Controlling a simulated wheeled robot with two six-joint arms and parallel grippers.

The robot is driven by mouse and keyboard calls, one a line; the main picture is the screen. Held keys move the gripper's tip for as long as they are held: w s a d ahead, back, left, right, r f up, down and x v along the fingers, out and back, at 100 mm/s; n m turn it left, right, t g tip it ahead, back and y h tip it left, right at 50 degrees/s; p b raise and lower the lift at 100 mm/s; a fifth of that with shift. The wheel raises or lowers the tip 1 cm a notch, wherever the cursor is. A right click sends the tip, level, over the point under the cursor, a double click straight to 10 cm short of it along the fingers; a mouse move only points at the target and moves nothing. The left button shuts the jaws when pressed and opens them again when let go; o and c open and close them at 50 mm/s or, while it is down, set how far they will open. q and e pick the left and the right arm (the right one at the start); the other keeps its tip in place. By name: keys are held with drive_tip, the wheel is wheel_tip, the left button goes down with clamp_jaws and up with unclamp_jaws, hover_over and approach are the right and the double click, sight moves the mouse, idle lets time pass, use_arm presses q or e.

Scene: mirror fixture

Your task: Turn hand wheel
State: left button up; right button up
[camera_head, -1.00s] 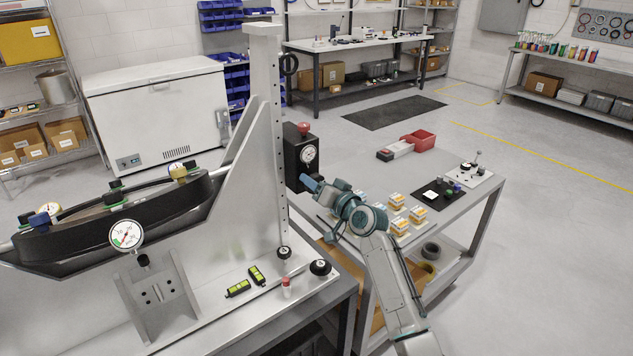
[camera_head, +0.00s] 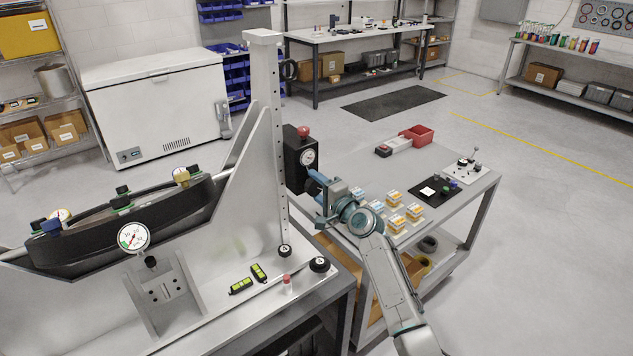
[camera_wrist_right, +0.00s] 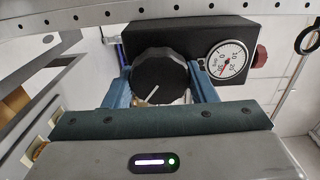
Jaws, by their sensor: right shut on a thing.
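The hand wheel (camera_wrist_right: 158,76) is a black ribbed knob with a white line, on a black box (camera_wrist_right: 215,35) with a white dial gauge (camera_wrist_right: 227,59). In the head view the black box (camera_head: 296,160) is fixed to the upright of the mirror fixture. My right gripper (camera_wrist_right: 162,85) has its blue fingers on both sides of the knob and is shut on it. In the head view my right gripper (camera_head: 316,180) reaches the box from the right, and it mostly hides the knob. My left gripper is not in view.
The fixture's metal post (camera_head: 268,120) stands close left of the box. A red knob (camera_head: 303,131) tops the box.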

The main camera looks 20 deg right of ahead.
drive_tip(key=m+p, duration=0.3)
drive_tip(key=m, duration=0.3)
drive_tip(key=shift+f+m+p, duration=0.2)
drive_tip(key=shift+m+p, duration=0.7)
drive_tip(key=shift+m, duration=1.3)
drive_tip(key=shift+a, duration=0.1)
drive_tip(key=o, duration=1)
drive_tip(key=shift+c, duration=0.2)
drive_tip(key=b+v, duration=0.1)
drive_tip(key=v, duration=1)
drive_tip(key=shift+b, duration=0.35)
